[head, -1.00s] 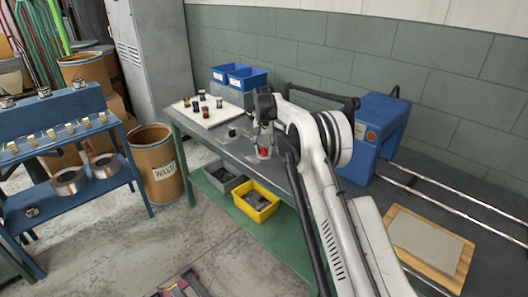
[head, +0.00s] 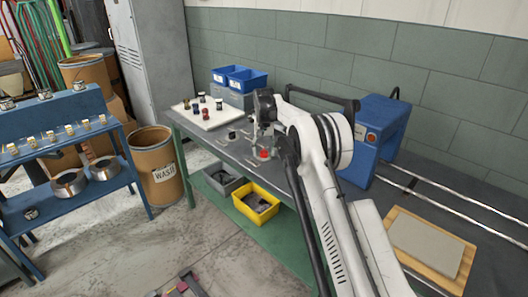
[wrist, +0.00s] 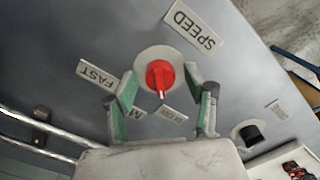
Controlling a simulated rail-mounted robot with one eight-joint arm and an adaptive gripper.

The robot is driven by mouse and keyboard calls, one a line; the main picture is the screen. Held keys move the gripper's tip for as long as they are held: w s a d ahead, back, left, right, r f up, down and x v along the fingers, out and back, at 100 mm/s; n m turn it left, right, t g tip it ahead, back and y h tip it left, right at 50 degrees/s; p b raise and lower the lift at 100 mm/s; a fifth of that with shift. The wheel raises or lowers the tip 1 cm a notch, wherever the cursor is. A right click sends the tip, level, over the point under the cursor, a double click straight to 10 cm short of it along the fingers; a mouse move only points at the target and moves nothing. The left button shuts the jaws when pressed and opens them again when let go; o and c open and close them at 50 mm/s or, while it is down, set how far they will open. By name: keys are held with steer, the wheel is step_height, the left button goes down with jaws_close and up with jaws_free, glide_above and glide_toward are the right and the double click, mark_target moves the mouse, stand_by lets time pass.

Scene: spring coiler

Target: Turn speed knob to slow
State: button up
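The red speed knob (wrist: 161,76) sits on a pale round plate in the wrist view, with its white pointer line toward the bottom of the picture. It also shows in the head view (head: 263,154) on the bench top. A SPEED label (wrist: 193,27) is above it. A FAST label (wrist: 97,74) is at its left. Two partly hidden labels lie below it, one (wrist: 135,113) showing an M, the other (wrist: 174,114) unreadable. My gripper (wrist: 166,94) is open and empty, its green-padded fingers apart on either side of the knob's lower side. I see no contact.
A black knob (wrist: 250,134) stands on the bench to the right in the wrist view. A blue machine (head: 371,137) with rails is right of my arm. A white board (head: 205,117) with small spools and blue bins (head: 240,76) are at the bench's far end.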

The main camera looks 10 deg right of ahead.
mark_target(264, 150)
step_height(264, 150, up, 12)
stand_by(0.7)
steer(key=shift+r, duration=0.1)
